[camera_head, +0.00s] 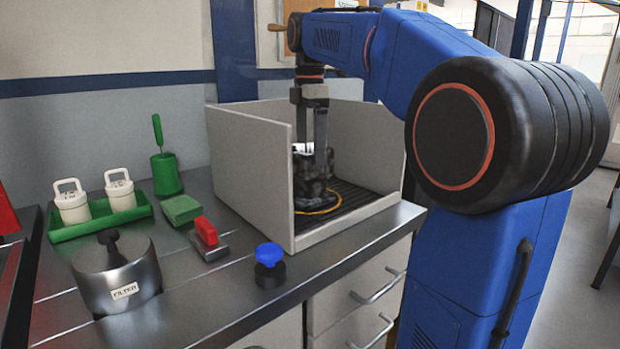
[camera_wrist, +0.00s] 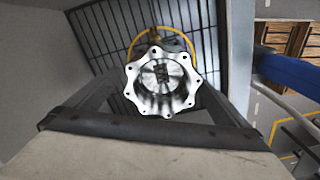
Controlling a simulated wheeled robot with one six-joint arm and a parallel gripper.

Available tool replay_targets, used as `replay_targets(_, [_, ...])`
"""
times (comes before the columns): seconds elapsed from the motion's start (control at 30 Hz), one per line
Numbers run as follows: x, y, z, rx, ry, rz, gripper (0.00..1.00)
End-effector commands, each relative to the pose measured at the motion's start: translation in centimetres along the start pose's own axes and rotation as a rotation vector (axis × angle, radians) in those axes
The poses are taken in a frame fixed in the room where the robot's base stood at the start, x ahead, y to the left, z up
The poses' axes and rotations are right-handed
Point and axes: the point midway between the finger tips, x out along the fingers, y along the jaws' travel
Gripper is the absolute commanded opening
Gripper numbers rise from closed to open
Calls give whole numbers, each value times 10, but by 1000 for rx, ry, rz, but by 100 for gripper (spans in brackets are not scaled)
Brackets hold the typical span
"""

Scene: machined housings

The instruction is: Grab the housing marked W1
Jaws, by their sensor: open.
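A machined housing (camera_head: 308,188) stands upright inside the light grey open-sided booth (camera_head: 248,160). In the wrist view, the housing (camera_wrist: 160,78) shows a bright, scalloped flange with bolt holes and a dark hollow. A dark mark sits in the hollow, but I cannot read it as W1. My gripper (camera_head: 310,150) points down over the housing, with its jaws open. In the wrist view, its fingers reach in from both sides of the flange; I cannot tell whether they touch it. The housing's lower body is partly hidden by the flange in the wrist view.
The booth has a black slatted floor (camera_head: 352,196) with a yellow ring round the housing's base, and walls close by. On the bench outside are a blue-topped knob (camera_head: 269,258), a red-handled block (camera_head: 207,236), a steel pot (camera_head: 118,275) and a green tray (camera_head: 98,222) with white canisters.

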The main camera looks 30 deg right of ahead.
Motion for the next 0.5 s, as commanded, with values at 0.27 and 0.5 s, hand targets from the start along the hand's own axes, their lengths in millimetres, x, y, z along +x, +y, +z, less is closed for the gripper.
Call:
replay_targets(0.27, [23,0,0,0,0,1,100])
replay_targets(0.5, [48,-4,-1,0,0,-1,100])
